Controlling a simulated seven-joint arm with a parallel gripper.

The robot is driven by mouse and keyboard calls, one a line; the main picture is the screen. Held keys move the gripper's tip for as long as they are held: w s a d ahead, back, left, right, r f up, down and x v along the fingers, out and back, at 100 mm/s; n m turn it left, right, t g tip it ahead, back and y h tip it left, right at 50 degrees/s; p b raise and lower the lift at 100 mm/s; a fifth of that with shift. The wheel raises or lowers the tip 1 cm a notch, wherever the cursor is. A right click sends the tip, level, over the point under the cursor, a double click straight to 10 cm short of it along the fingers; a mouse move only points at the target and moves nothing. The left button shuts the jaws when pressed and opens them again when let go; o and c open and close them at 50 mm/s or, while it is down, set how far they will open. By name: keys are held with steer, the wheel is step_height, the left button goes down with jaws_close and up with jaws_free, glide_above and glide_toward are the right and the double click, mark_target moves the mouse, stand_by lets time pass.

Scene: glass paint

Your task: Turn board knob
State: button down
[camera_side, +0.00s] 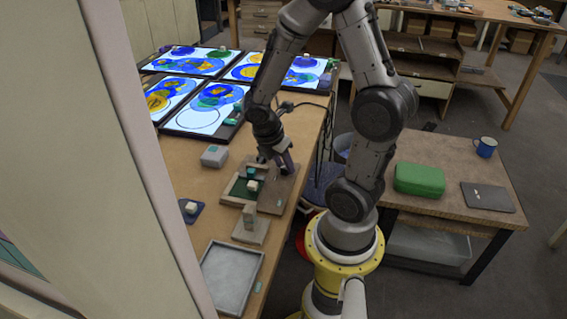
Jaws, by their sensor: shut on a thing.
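A wooden board (268,204) lies near the right edge of the workbench. It bears a dark green square panel (239,188) and a small pale block (252,185). My gripper (272,161) points down over the far end of this board. It is shut on a small part there, which seems to be the board knob. The fingers hide the knob, so its shape and turn angle cannot be told.
Several lit panels with coloured glass discs (205,108) cover the far bench. A grey box (214,156), a wooden stand (250,228), a blue pad (194,213) and a grey tray (231,277) lie nearby. A side table (440,212) holds a green case (419,180) and blue mug (485,147).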

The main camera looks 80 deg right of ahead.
stand_by(0.4)
steer(key=c, duration=0.5)
jaws_free()
steer(key=v, duration=1.4)
steer(key=shift+s+a+f, duration=0.1)
